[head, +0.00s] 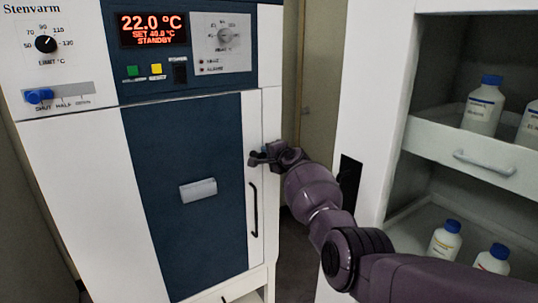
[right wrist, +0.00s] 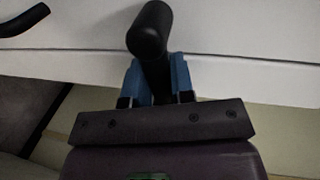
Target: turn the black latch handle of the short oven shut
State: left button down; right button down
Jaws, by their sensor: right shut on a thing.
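The short oven (head: 190,180) stands at the left in the head view, white with a dark blue front panel. Its door looks closed. The black latch handle (right wrist: 150,32) shows in the right wrist view as a rounded black knob on a stem at the oven's white edge. My right gripper (right wrist: 158,78) is shut on its stem, with a blue finger on each side. In the head view my right gripper (head: 272,156) is at the right edge of the oven door and mostly covers the latch. My left gripper is not in view.
A black vertical bar handle (head: 254,210) is on the oven's white strip just below my gripper. A white cabinet (head: 372,110) with open shelves stands at the right, with several blue-capped bottles (head: 483,105). A narrow gap separates cabinet and oven.

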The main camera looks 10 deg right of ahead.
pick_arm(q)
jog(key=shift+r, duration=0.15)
pick_arm(e)
jog(key=shift+r+m, duration=0.2)
jog(key=shift+m, duration=0.2)
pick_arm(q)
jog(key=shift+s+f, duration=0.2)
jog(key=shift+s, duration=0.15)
pick_arm(e)
jog(key=c, duration=1)
grip_release()
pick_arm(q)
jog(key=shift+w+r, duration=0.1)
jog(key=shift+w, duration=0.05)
pick_arm(e)
jog(key=shift+s+d+r+p, duration=0.15)
jog(key=shift+s+p, duration=0.1)
jog(key=shift+p, duration=0.2)
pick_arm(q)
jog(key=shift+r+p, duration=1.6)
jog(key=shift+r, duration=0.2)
pick_arm(e)
jog(key=shift+v, duration=5.05)
